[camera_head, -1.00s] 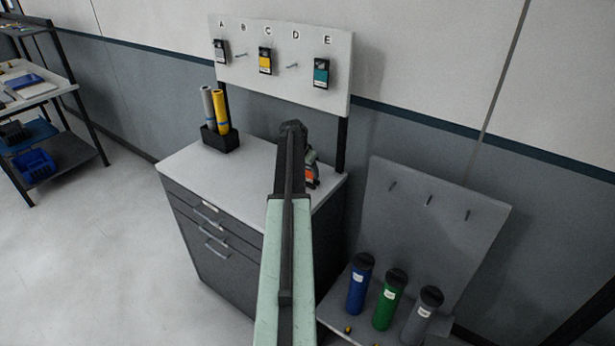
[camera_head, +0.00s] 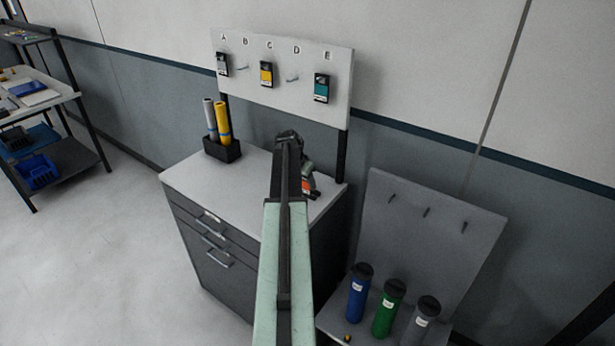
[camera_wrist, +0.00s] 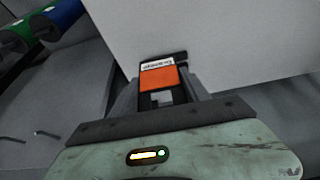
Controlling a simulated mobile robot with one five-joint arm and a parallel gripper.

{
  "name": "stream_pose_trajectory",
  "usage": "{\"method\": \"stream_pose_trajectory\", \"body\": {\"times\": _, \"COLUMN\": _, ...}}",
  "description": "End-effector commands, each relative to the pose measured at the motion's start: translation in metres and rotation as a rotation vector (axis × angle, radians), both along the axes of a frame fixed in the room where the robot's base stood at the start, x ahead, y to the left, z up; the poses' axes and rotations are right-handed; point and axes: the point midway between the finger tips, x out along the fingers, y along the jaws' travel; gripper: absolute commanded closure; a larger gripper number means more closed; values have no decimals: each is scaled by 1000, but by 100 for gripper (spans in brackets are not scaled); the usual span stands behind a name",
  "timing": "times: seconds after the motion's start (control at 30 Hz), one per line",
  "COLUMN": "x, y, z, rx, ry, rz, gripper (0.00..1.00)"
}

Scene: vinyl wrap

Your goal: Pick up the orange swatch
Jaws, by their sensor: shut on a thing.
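The orange swatch (camera_wrist: 158,78) is a small dark card with an orange field and a white label at its far end. In the wrist view it sits between the fingers of my gripper (camera_wrist: 162,95), which is shut on it. In the head view the orange swatch (camera_head: 307,186) shows as a small orange patch at my gripper (camera_head: 309,183), above the right part of the cabinet top. My arm hides part of the gripper there. I cannot tell whether the swatch touches the cabinet top.
A white board (camera_head: 290,99) with lettered hooks stands behind the cabinet (camera_head: 190,180); swatches hang at A, C and E, while B and D are bare. A black holder (camera_head: 222,150) with rolls stands at left. Blue, green and grey tubes (camera_head: 383,308) stand at lower right.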

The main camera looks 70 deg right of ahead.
Motion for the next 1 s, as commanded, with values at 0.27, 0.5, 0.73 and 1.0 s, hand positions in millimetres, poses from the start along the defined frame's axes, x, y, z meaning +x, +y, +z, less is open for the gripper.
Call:
{"method": "stream_pose_trajectory", "body": {"times": 0.27, "x": -6, "y": 82, "z": 8, "rx": 0, "ry": 0, "rz": 2, "gripper": 90}}
{"method": "stream_pose_trajectory", "body": {"times": 0.5, "x": -7, "y": 109, "z": 10, "rx": 0, "ry": -1, "rz": 0, "gripper": 90}}
{"method": "stream_pose_trajectory", "body": {"times": 0.73, "x": -6, "y": 111, "z": -5, "rx": 0, "ry": 0, "rz": 0, "gripper": 90}}
{"method": "stream_pose_trajectory", "body": {"times": 1.0, "x": -7, "y": 110, "z": -2, "rx": 0, "ry": 0, "rz": -1, "gripper": 90}}
